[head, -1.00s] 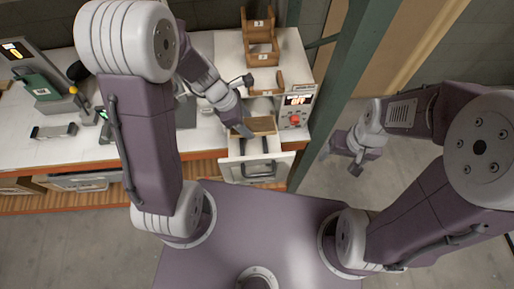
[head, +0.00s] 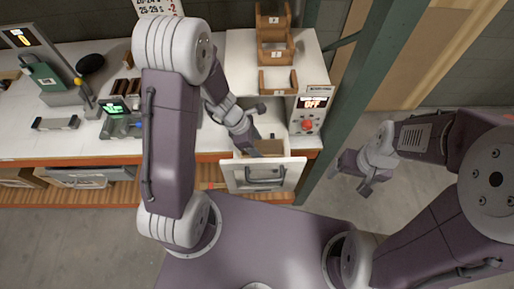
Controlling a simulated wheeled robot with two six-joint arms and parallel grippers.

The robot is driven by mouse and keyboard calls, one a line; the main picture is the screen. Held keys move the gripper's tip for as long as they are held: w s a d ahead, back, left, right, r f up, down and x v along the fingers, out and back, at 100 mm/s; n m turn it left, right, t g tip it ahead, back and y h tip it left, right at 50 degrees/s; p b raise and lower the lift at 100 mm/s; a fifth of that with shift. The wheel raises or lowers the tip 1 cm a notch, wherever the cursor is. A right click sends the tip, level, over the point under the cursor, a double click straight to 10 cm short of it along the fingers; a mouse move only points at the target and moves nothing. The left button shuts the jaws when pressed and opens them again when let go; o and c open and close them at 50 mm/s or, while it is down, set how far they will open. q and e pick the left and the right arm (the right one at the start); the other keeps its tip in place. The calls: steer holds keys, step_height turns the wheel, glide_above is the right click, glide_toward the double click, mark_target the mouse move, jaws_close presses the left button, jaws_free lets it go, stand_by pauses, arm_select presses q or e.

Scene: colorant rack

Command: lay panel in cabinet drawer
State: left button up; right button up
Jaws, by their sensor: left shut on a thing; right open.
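The cabinet drawer (head: 294,172) is pulled out at the right end of the bench, with a pale front and a dark handle. A brown panel (head: 271,147) shows just behind the drawer front, within the drawer opening. My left gripper (head: 254,150) reaches down into the drawer area and is shut on the panel at its left side. I cannot tell whether the panel touches the drawer floor. My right gripper (head: 352,183) is open and empty, off to the right over the floor, away from the drawer.
Wooden bins (head: 274,52) stand on the cabinet top behind the drawer. A control box with a red button (head: 307,125) is right of the drawer. A green post (head: 352,100) rises beside the cabinet. Tools and a scale (head: 120,120) occupy the bench at left.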

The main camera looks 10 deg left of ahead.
arm_select(q)
steer(key=shift+f, duration=0.45)
steer(key=shift+a+r, duration=0.1)
steer(key=shift+f, duration=0.25)
steer(key=o, duration=1.4)
steer(key=shift+r, duration=0.1)
steer(key=shift+o, duration=0.2)
